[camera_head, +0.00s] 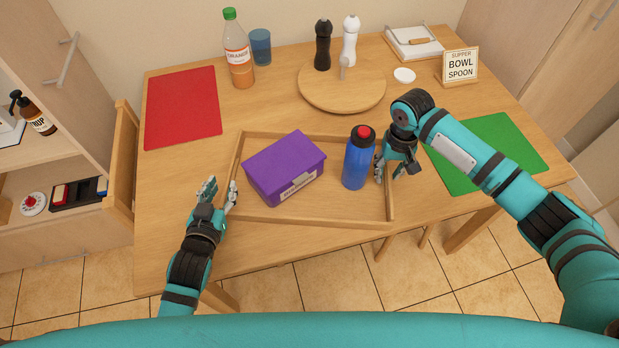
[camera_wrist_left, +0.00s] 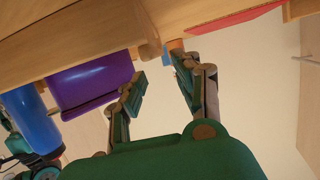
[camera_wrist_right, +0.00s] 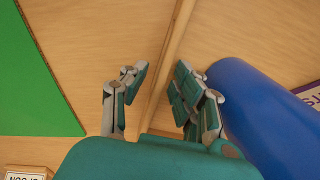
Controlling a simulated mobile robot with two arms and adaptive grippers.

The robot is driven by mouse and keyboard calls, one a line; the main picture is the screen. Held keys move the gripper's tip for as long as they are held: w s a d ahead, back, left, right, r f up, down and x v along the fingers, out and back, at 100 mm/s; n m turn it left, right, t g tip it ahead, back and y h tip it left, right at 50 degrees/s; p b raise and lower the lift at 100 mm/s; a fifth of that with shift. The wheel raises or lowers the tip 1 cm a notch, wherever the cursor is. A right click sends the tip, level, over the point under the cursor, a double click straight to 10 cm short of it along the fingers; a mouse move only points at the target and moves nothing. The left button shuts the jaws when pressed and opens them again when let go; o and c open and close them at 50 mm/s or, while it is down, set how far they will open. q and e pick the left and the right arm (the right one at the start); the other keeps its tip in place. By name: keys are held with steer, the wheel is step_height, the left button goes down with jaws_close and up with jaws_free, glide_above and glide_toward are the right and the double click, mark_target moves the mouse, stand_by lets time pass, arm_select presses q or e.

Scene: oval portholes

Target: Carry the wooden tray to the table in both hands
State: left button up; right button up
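The wooden tray (camera_head: 310,220) lies on the table (camera_head: 165,225), its front edge near the table's front edge. A purple box (camera_head: 284,167) stands in its left half and a blue bottle with a red cap (camera_head: 357,160) upright in its right half. My left gripper (camera_head: 220,190) is open at the tray's left wall; its fingers stand apart in the left wrist view (camera_wrist_left: 160,85), and I cannot tell whether they straddle the wall. My right gripper (camera_head: 395,168) is open at the right wall, which runs between its parted fingers in the right wrist view (camera_wrist_right: 160,85).
A red mat (camera_head: 183,107) lies left and a green mat (camera_head: 490,150) right. A chair (camera_head: 124,150) stands left.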

arm_select(q)
steer(key=v, duration=0.5)
steer(key=shift+s, duration=0.1)
arm_select(e)
steer(key=shift+r, duration=0.15)
step_height(320, 180, up, 12)
steer(key=shift+f, duration=0.25)
stand_by(0.3)
